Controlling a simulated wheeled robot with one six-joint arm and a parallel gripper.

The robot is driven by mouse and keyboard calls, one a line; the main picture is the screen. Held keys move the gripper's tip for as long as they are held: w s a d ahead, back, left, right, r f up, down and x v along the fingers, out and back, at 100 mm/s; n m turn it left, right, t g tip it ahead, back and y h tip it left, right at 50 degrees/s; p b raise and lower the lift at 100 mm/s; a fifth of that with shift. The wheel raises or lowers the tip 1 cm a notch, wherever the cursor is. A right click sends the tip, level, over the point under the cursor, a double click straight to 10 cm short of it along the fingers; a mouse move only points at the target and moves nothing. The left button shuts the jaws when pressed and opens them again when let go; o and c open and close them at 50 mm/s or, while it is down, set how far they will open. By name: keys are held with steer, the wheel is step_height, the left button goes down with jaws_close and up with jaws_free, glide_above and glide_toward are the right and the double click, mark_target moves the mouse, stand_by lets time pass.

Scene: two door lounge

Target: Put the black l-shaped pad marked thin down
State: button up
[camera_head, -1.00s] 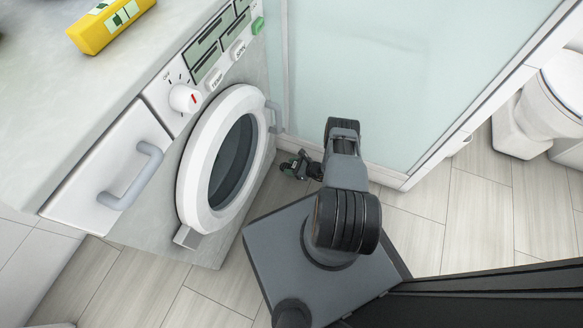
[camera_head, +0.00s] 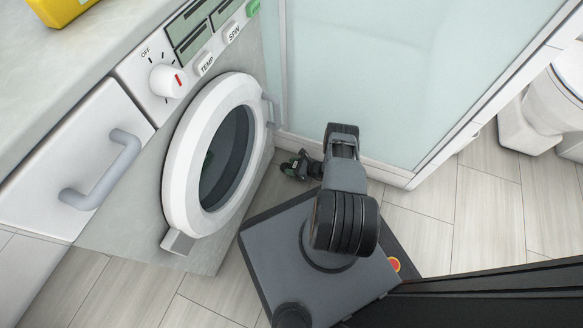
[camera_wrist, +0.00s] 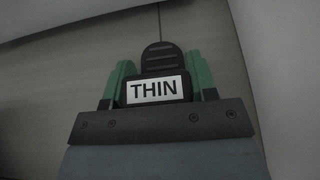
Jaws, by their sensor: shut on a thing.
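The black pad (camera_wrist: 158,55) carries a white label reading THIN and shows in the wrist view between the two green fingers of my gripper (camera_wrist: 160,80). My gripper is shut on it, with one finger on each side. In the head view my gripper (camera_head: 296,166) is low, close to the floor between the washing machine and the frosted panel. The pad cannot be made out clearly there. In the wrist view, pale floor with a dark seam lies beyond the pad; whether the pad touches it I cannot tell.
A washing machine (camera_head: 181,190) with a round door stands at left, under a counter (camera_head: 110,35) bearing a yellow object (camera_head: 58,8). A frosted panel (camera_head: 370,70) closes the back. A white toilet (camera_head: 545,110) is at right. Floor (camera_head: 420,225) is clear at right.

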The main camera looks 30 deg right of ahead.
steer(key=shift+f, duration=0.15)
steer(key=o, duration=0.9)
